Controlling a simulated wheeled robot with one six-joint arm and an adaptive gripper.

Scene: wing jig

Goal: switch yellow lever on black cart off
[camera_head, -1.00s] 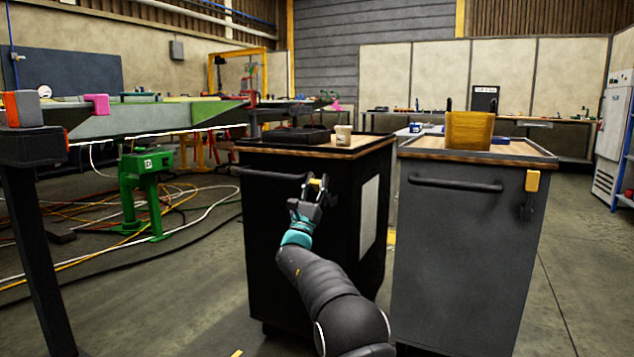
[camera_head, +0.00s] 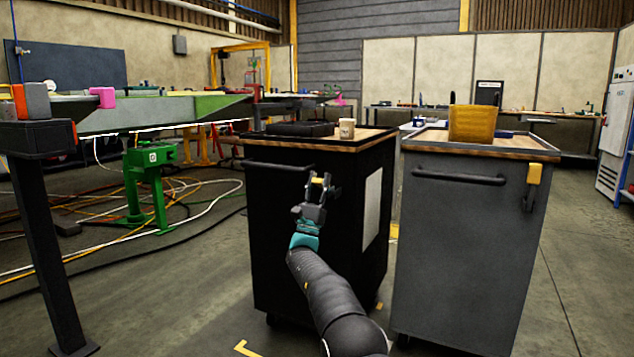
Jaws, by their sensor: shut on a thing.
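The black cart (camera_head: 285,230) stands in the middle, with a dark bar handle (camera_head: 275,167) across its upper front. My gripper (camera_head: 321,183) is at the upper right of this front face, to the right of the handle. Its fingers are shut on the yellow lever, which they cover almost wholly. The lever's exact position cannot be told.
A grey cart (camera_head: 465,250) stands close on the right, with its own yellow lever (camera_head: 534,174) and a yellow bin (camera_head: 472,124). A black case (camera_head: 300,129) and a cup (camera_head: 347,128) sit on the black cart. Cables lie at left.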

